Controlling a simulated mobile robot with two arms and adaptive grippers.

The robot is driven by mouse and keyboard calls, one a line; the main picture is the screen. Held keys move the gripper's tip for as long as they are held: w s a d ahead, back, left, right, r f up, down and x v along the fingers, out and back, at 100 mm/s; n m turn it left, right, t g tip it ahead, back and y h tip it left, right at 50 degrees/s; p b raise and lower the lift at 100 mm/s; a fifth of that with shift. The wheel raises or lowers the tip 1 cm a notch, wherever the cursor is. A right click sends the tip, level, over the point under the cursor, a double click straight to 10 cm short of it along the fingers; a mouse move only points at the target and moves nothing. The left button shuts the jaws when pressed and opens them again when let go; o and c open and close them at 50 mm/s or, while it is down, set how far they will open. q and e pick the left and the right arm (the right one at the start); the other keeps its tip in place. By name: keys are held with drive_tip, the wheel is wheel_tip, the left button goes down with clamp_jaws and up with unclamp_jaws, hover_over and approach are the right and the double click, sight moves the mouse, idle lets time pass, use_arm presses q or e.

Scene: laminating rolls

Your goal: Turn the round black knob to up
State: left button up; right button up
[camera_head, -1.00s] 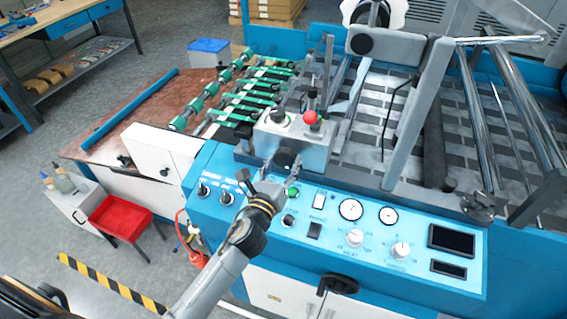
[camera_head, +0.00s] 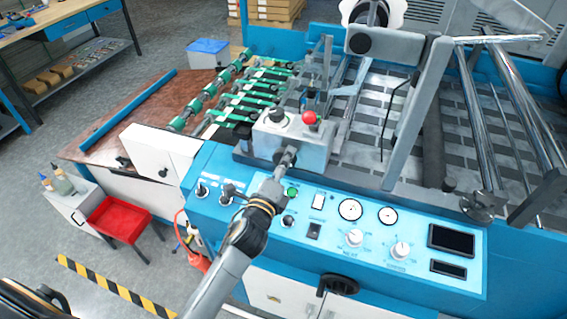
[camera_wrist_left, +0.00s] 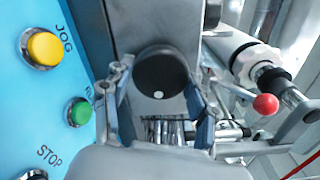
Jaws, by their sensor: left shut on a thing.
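The round black knob (camera_wrist_left: 160,70) is on the front of a grey box (camera_head: 312,140) above the blue control panel (camera_head: 330,225). A white dot shows near the lower edge of the knob in the left wrist view. My left gripper (camera_head: 285,160) is shut on the knob, with one finger on each side of it. In the head view the gripper hides most of the knob. My right gripper is not in view.
A red ball-topped lever (camera_head: 309,118) and a black knob (camera_head: 277,115) stand on top of the grey box. A green button (camera_head: 293,192) sits close below my left gripper. A yellow button (camera_wrist_left: 43,48) is nearby on the panel.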

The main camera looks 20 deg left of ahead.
use_arm(q)
drive_tip(key=shift+a+r+n+p, duration=0.1)
drive_tip(key=shift+n+p, duration=0.7)
drive_tip(key=shift+n, duration=3.85)
drive_tip(key=shift+r+n+p, duration=0.1)
drive_tip(key=shift+n+p, duration=0.65)
drive_tip(key=shift+n, duration=3.9)
drive_tip(key=shift+f, duration=0.1)
drive_tip(key=o, duration=1.1)
drive_tip(key=shift+s, duration=0.1)
drive_tip(key=s, duration=1.2)
drive_tip(key=shift+a, duration=0.2)
drive_tip(key=shift+w, duration=0.1)
